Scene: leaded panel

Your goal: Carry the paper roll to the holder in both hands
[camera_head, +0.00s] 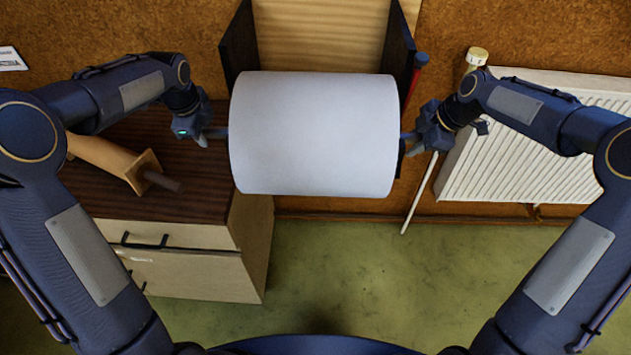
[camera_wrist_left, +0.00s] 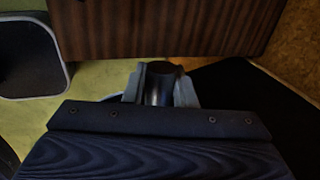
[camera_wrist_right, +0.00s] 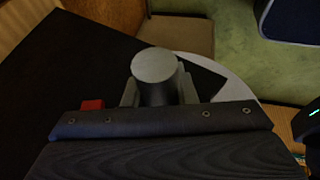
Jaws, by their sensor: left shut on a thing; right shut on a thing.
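The white paper roll (camera_head: 313,135) lies level across the middle of the head view, held up between my two grippers. My left gripper (camera_head: 217,134) is shut on the roll's left spindle end; its dark round tip (camera_wrist_left: 160,80) sits between the fingers in the left wrist view. My right gripper (camera_head: 413,137) is shut on the right spindle end; its grey tip (camera_wrist_right: 154,66) shows in the right wrist view. The holder has two dark side brackets, left (camera_head: 240,45) and right (camera_head: 398,45), beside a pale wooden board. The roll hides their lower parts.
A dark-topped cabinet (camera_head: 215,205) stands at left with a wooden object (camera_head: 110,160) on it. A white radiator (camera_head: 515,165) is on the wall at right, beside a thin white pole (camera_head: 420,195). Green floor (camera_head: 340,270) is clear below the roll.

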